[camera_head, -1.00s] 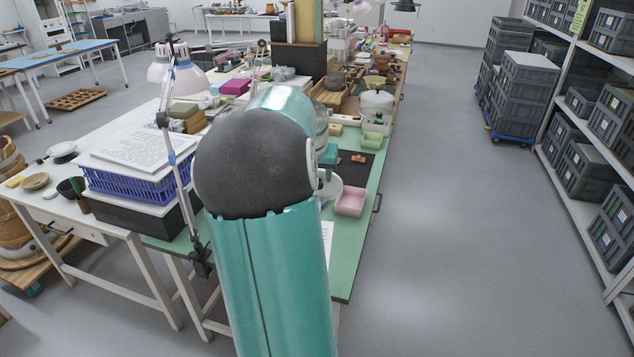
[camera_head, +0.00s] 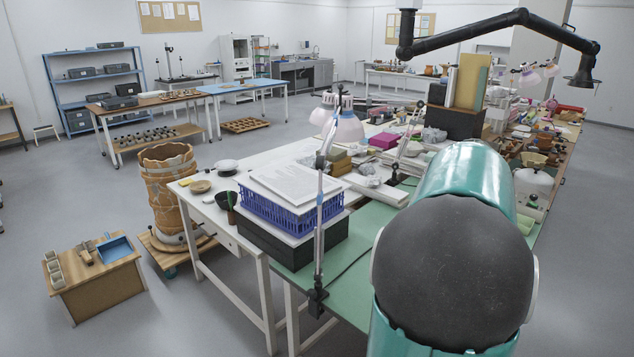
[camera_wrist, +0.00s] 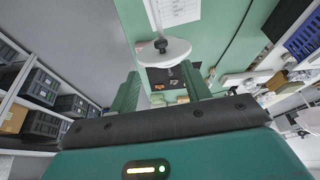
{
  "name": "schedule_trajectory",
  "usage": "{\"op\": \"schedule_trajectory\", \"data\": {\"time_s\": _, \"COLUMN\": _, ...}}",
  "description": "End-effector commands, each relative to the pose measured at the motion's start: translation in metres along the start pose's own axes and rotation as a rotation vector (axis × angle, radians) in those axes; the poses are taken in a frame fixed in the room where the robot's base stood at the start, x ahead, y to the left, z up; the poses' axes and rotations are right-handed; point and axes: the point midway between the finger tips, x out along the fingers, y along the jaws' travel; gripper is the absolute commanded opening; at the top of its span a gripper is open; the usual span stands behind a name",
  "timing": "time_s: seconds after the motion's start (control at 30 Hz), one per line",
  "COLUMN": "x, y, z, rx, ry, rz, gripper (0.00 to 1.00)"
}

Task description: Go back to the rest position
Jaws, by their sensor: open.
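My gripper (camera_wrist: 160,71) shows in the wrist view, with its two green fingers apart and nothing held between them. Beyond the fingers, the wrist view shows a green work table (camera_wrist: 213,40), a white round disc (camera_wrist: 176,51) with a dark knob-like part, and a dark mat (camera_wrist: 153,76). The disc appears apart from the fingers. A printed sheet (camera_wrist: 175,10) lies at the top. In the head view my teal arm fills the lower right and hides part of the green bench (camera_head: 345,270); my gripper is not visible there.
A clamped lamp (camera_head: 338,125) stands by a blue basket (camera_head: 290,212) on the bench's near side. A black overhead arm (camera_head: 460,35) hangs at the back right.

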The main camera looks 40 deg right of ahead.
Motion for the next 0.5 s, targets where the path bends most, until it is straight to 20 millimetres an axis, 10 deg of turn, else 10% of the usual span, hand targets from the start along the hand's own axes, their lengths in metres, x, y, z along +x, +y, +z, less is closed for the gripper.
{"op": "schedule_trajectory", "data": {"time_s": 0.27, "x": -0.007, "y": -0.018, "z": 0.012, "rx": -0.035, "ry": -0.004, "rz": -0.034, "gripper": 0.48}}
{"op": "schedule_trajectory", "data": {"time_s": 0.5, "x": -0.054, "y": -0.113, "z": 0.105, "rx": -0.275, "ry": -0.023, "rz": -0.22, "gripper": 0.48}}
